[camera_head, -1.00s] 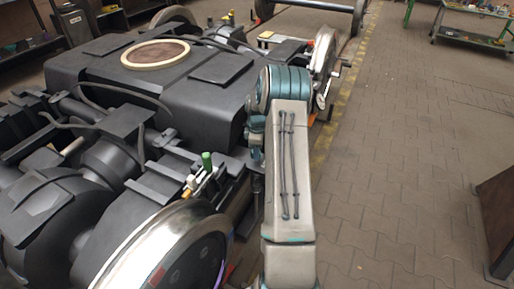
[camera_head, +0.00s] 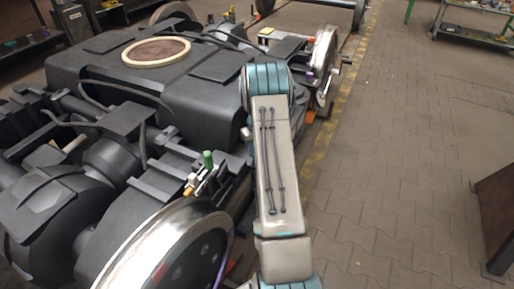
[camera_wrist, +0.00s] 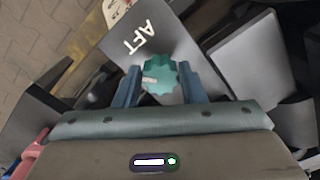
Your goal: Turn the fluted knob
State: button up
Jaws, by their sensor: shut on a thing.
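The fluted knob (camera_wrist: 161,78) is teal with a scalloped edge and a pale mark on its face. It shows in the wrist view, in front of a grey plate (camera_wrist: 150,42) lettered "AFT". My gripper (camera_wrist: 160,84) has its two blue fingers on either side of the knob and is shut on it. In the head view my arm hides the knob and the gripper.
The dark bogie frame (camera_head: 205,98) fills the left of the head view, with a bright wheel (camera_head: 165,250) at the front. A green-capped part (camera_head: 208,158) stands left of my arm.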

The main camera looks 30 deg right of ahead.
jog(key=m, duration=0.4)
jog(key=shift+r+m, duration=0.1)
jog(key=shift+m, duration=0.2)
jog(key=m+p, duration=0.1)
jog(key=m, duration=0.3)
jog(key=shift+w+a+m, duration=0.1)
jog(key=shift+a+m, duration=0.05)
jog(key=shift+m, duration=0.15)
jog(key=m+p, duration=0.1)
jog(key=m, duration=0.4)
jog(key=shift+w, duration=0.1)
jog(key=m, duration=0.4)
jog(key=shift+w+p, duration=0.1)
jog(key=shift+p, duration=0.2)
jog(key=shift+m, duration=0.5)
jog(key=o, duration=1)
notch_tip(320, 180, up, 14)
jog(key=p, duration=0.2)
